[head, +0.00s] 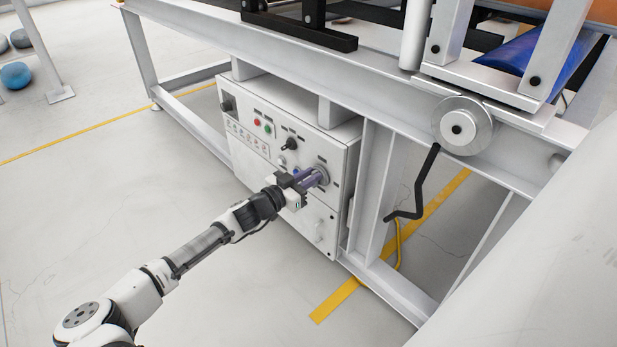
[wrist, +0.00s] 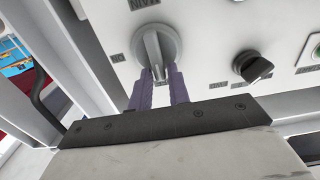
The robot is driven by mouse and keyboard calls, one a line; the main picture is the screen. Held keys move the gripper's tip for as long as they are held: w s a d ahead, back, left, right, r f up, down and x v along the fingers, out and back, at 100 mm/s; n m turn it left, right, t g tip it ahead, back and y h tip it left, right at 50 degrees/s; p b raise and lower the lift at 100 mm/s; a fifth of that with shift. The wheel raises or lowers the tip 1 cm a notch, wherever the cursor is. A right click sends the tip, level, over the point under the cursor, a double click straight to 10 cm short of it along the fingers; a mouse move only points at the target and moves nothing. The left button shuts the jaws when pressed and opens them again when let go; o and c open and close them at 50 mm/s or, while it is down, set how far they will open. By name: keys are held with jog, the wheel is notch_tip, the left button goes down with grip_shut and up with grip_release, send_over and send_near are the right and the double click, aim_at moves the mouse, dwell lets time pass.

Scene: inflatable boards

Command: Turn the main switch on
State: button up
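The main switch is a round grey rotary knob with a raised bar handle (wrist: 155,45), on the front of a white control cabinet (head: 325,222). It also shows in the head view (head: 321,172), partly behind my gripper. My gripper (head: 307,180) is at the knob, its purple fingers pointing at the panel. In the wrist view the two fingers (wrist: 160,76) stand apart on either side of the lower end of the bar handle. A narrow gap shows between them; firm contact with the handle cannot be made out.
A black selector switch (head: 290,144) sits near the main switch, with red (head: 257,122) and green (head: 267,129) buttons beyond. A white steel frame (head: 375,190) stands around the cabinet, with a black crank (head: 418,195) to its right.

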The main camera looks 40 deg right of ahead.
aim_at(324, 182)
grip_shut()
jog(key=shift+s+m, duration=0.1)
jog(key=shift+m, duration=0.2)
jog(key=m, duration=0.4)
jog(key=s+f+m+p, duration=0.1)
jog(key=m, duration=0.3)
jog(key=s+m+p, duration=0.1)
jog(key=m, duration=0.4)
jog(key=shift+f, duration=0.2)
jog(key=m, duration=0.4)
jog(key=shift+d+f+b, duration=0.1)
jog(key=shift+f+b, duration=0.25)
jog(key=shift+b, duration=0.05)
jog(key=shift+m, duration=0.3)
